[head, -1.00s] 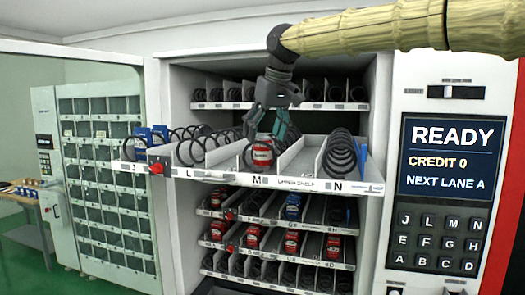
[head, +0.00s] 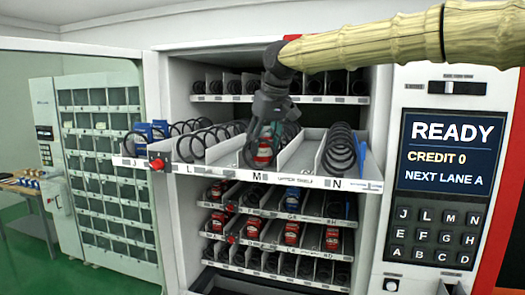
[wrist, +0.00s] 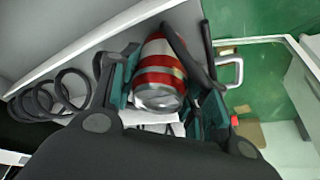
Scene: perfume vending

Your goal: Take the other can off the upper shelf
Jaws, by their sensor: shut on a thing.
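A red can with white bands (head: 264,153) stands in lane M of the pulled-out upper shelf (head: 290,177). In the wrist view the can (wrist: 160,75) lies between my fingers, its metal end toward the camera. My gripper (head: 266,140) reaches down from above and is shut on the can; it also shows in the wrist view (wrist: 160,90). The fingers partly hide the can in the head view. I cannot tell whether the can is clear of the shelf floor.
Black spirals (head: 343,150) fill neighbouring lanes, with dividers between them. Blue items (head: 150,132) sit in lane J. Lower shelves hold red cans (head: 292,233) and a blue one.

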